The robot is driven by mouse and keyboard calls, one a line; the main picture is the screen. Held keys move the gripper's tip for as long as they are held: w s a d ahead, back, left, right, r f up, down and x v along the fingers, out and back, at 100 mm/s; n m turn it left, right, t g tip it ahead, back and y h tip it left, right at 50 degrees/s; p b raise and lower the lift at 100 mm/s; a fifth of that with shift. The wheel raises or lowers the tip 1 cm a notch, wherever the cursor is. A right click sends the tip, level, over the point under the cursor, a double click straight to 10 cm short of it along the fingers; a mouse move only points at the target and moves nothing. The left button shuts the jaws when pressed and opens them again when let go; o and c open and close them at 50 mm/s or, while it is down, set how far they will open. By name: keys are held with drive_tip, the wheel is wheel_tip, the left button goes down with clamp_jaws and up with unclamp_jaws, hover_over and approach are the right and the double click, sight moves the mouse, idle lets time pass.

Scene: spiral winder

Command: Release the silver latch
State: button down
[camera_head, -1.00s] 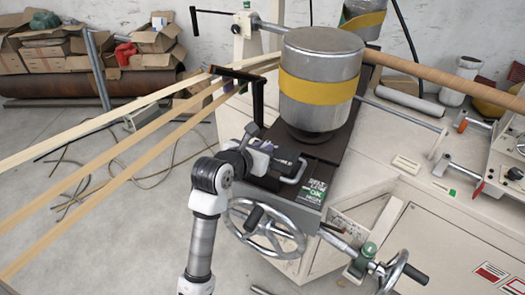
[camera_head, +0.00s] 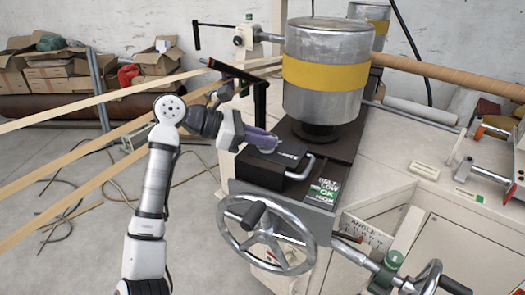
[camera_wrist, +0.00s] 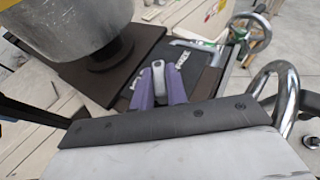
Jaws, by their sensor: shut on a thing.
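The silver latch (camera_wrist: 159,76) stands between the two purple fingers of my gripper (camera_wrist: 160,88) in the wrist view. The gripper is shut on it. In the head view my gripper (camera_head: 264,141) reaches in from the left, over the dark box (camera_head: 268,163) in front of the yellow-banded metal drum. There the fingers mostly hide the latch. A separate silver U-shaped handle (camera_head: 304,166) sits on the right side of the dark box, apart from the fingers.
The metal drum (camera_head: 326,72) stands close behind my gripper. A black crank bar (camera_head: 260,105) rises just behind my wrist. A spoked handwheel (camera_head: 266,234) is below, in front of the box. Wooden strips (camera_head: 60,110) run to the left.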

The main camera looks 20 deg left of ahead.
drive_tip(key=m+g, duration=0.1)
drive_tip(key=m+g+h, duration=0.1)
drive_tip(key=g, duration=0.1)
drive_tip(key=m+g+b, duration=0.1)
drive_tip(key=m, duration=0.1)
drive_tip(key=shift+w+a+r+g+h, duration=0.1)
drive_tip(key=shift+w+g+h, duration=0.15)
drive_tip(key=shift+g+h, duration=0.15)
drive_tip(key=shift+m+g+p, duration=0.5)
drive_tip(key=shift+m+g, duration=0.5)
drive_tip(key=shift+g, duration=0.1)
drive_tip(key=shift+m+g, duration=0.5)
drive_tip(key=shift+g, duration=0.1)
drive_tip(key=shift+p, duration=0.3)
drive_tip(key=c, duration=1.4)
unclamp_jaws()
drive_tip(key=shift+w, duration=0.1)
